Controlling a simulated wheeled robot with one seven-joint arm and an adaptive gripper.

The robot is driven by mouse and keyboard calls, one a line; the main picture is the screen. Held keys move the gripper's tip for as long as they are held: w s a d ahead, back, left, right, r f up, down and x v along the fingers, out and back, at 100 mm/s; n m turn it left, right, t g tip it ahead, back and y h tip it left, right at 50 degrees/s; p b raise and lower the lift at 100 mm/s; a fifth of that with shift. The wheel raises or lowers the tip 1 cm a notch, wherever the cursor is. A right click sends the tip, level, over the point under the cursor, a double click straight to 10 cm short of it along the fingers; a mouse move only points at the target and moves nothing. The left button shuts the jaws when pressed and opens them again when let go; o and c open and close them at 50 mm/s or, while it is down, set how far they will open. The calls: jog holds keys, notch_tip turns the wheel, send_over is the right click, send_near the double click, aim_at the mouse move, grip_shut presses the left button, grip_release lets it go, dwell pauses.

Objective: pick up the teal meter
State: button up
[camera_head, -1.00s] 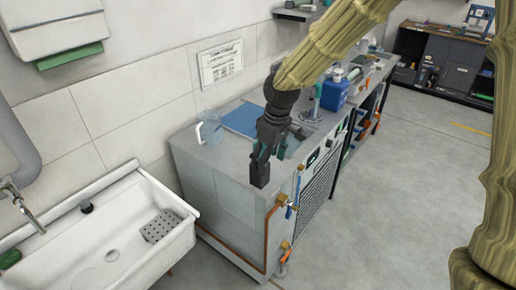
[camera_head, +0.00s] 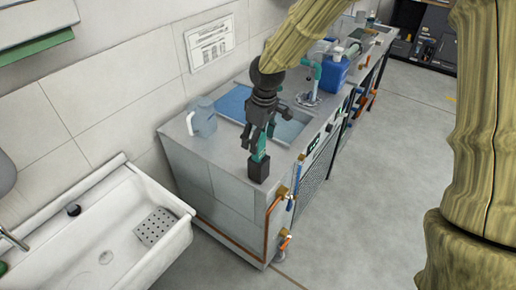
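A narrow teal piece, which looks like the teal meter (camera_head: 261,151), shows at the fingers of my gripper (camera_head: 260,139). It is just above a small black block (camera_head: 258,169) near the front corner of the grey counter (camera_head: 205,155). I cannot tell whether the teal piece and the block are one object. My gripper points down over this corner, with its dark fingers close around or beside the teal piece. The fingers hide part of it, and whether they touch it is too small to tell.
A clear jug (camera_head: 206,121) with a white handle and a blue sheet (camera_head: 234,103) are on the counter to the left. A blue canister (camera_head: 335,74) stands farther back. A white sink (camera_head: 120,235) is at left; pipes (camera_head: 266,232) run down the counter's front. The floor at right is clear.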

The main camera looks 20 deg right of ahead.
aim_at(259, 158)
jog(key=shift+s+p, duration=0.3)
jog(key=shift+s, duration=0.15)
jog(key=f, duration=0.1)
jog(key=f+p, duration=0.1)
jog(key=f, duration=0.1)
jog(key=shift+w, duration=0.35)
jog(key=shift+s+a+f, duration=0.1)
jog(key=shift+a+f, duration=0.05)
jog(key=shift+f, duration=0.7)
jog(key=c, duration=1.1)
